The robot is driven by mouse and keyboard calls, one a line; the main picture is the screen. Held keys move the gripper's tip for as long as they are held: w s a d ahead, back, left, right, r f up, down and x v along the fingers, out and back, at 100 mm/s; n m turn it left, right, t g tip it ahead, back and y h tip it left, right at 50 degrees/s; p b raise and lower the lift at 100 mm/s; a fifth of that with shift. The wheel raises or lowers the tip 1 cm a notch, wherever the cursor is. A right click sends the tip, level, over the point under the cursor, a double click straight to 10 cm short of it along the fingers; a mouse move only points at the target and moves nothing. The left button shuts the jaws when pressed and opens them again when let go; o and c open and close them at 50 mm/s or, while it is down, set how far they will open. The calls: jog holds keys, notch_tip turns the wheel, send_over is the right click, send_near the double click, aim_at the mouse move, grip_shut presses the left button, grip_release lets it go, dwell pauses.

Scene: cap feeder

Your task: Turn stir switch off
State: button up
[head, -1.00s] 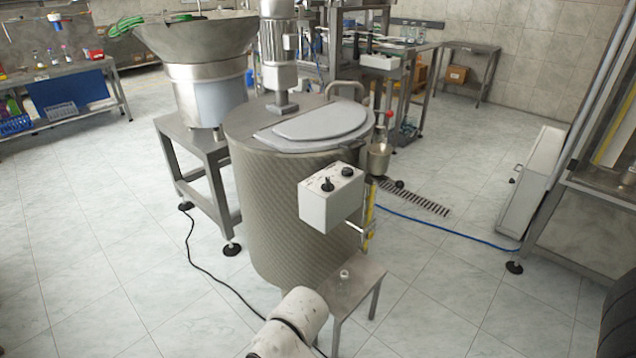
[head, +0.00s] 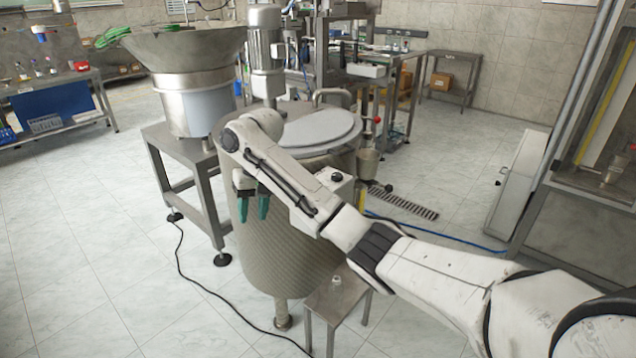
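The white control box (head: 341,186) is fixed to the side of the round metal tank (head: 262,245). One black knob (head: 336,177) shows on its top face. The rest of that face, where the other switch sits, is hidden behind my arm. My gripper (head: 252,212) has two green fingers pointing down, left of the box and in front of the tank wall. The fingers are apart with nothing between them.
A grey lid (head: 318,130) and a motor (head: 265,60) top the tank. A small metal stool (head: 337,300) holding a small clear object stands below the box. A steel feeder bowl (head: 187,50) stands behind left.

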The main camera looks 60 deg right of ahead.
jog(key=s+d+r+m+g+h, duration=0.1)
jog(key=s+d+r, duration=0.25)
jog(key=d, duration=0.25)
jog(key=s+d+r+m, duration=0.2)
jog(key=d+r, duration=0.2)
jog(key=d, duration=0.2)
jog(key=s+d+r+m+g+h, duration=0.1)
jog(key=s+d+r, duration=0.25)
jog(key=d, duration=0.25)
jog(key=f+b, duration=0.1)
jog(key=f, duration=0.6)
jog(key=f+b, duration=0.1)
jog(key=f, duration=0.2)
jog(key=shift+w+a+f+b, duration=0.15)
jog(key=shift+w+f+b, duration=0.05)
jog(key=shift+w+b, duration=0.1)
jog(key=shift+c, duration=0.2)
grip_shut()
